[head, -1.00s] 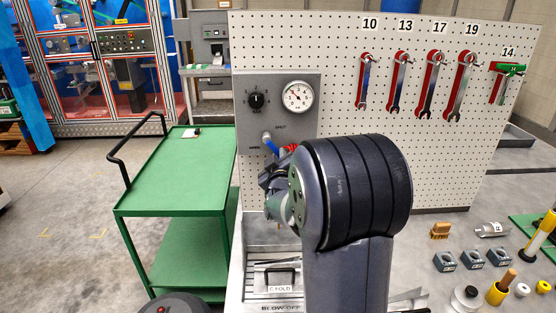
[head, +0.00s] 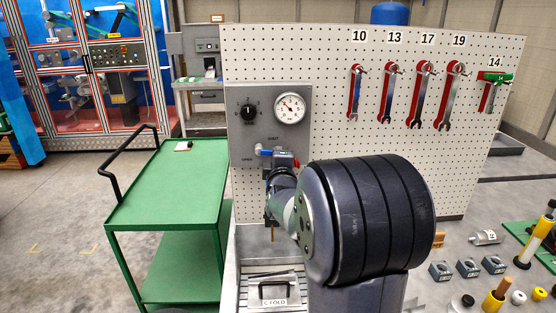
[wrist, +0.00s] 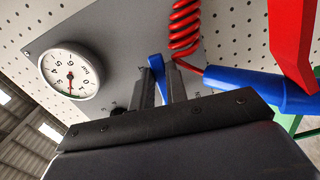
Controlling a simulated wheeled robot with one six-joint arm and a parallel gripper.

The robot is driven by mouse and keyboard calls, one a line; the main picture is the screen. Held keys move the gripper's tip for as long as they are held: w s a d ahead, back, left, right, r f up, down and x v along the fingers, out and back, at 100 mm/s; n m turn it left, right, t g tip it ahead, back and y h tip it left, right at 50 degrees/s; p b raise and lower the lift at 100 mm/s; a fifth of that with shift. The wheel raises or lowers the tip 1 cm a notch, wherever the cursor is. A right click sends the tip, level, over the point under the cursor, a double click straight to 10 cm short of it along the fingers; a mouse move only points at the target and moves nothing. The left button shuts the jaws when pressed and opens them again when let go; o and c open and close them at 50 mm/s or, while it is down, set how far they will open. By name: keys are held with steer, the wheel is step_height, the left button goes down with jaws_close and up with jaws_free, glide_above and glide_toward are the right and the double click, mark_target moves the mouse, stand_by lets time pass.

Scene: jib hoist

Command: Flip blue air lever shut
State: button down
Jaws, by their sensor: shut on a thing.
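The blue lever (head: 265,152) is on the grey panel (head: 238,110) below the gauge, near the OPEN and SHUT labels. In the head view it lies about level, running right from its pivot. My gripper (head: 284,160) is at the lever's right end and hides that end. In the wrist view, the lever (wrist: 157,66) shows between the two dark fingers of my gripper (wrist: 160,84), which are shut on it. The panel letters there are too small to read.
A round gauge (head: 289,108) and black knob (head: 248,112) sit above the lever. A red coiled hose (wrist: 184,28) and a blue tubular part (wrist: 262,88) are close to my fingers. A green cart (head: 165,190) stands left; wrenches (head: 420,95) hang right.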

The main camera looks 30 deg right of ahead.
steer(key=shift+r+n, duration=0.25)
steer(key=shift+n, duration=0.25)
steer(key=c, duration=1.4)
jaws_free()
steer(key=shift+s, duration=0.1)
steer(key=b+v, duration=0.2)
steer(key=v, duration=0.8)
steer(key=shift+s+a, duration=0.15)
steer(key=shift+s, duration=0.15)
steer(key=shift+w, duration=0.1)
steer(key=p+x, duration=0.2)
steer(key=x, duration=0.8)
steer(key=shift+w, duration=0.3)
